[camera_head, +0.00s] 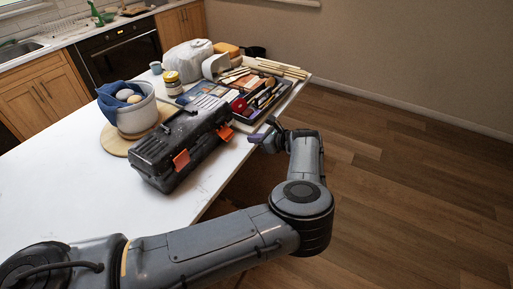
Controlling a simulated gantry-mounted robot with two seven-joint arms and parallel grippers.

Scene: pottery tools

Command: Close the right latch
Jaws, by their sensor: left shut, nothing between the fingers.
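A black toolbox (160,157) with its lid down stands on the white table, turned so its front faces the lower right. It has two orange latches on that front: the left latch (181,160) and the right latch (225,132). Whether either latch is fastened is too small to tell. My left gripper (258,138) is shut and empty, just right of the right latch and apart from it, near the table's edge. My right gripper is out of view.
On the white table (65,188), a pot with blue cloth (136,113) stands behind the toolbox. A yellow-labelled jar (172,85) and a tray of pottery tools (262,97) lie farther back. Open floor (410,170) is at the right.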

